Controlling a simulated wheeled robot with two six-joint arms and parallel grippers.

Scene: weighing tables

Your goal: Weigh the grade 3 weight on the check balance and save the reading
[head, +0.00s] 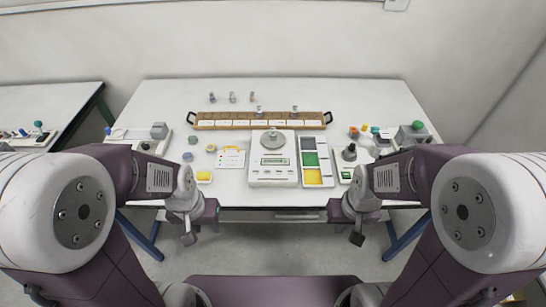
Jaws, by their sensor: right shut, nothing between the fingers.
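The balance (272,172), a white unit with a small green display, stands mid-table near the front edge. A small metal piece shows on its round pan (273,141); I cannot tell if it is a weight. Small metal weights (232,97) stand in a row at the back. Two more (294,110) stand at the wooden rack (215,125). Grade marks and the reading are too small to make out. My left gripper (188,239) hangs in front of the table, its jaw opening unclear. My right gripper (357,239) hangs there too, shut and empty.
Devices stand at both table ends, one with a green knob (417,125). The white table's (350,95) back right is clear.

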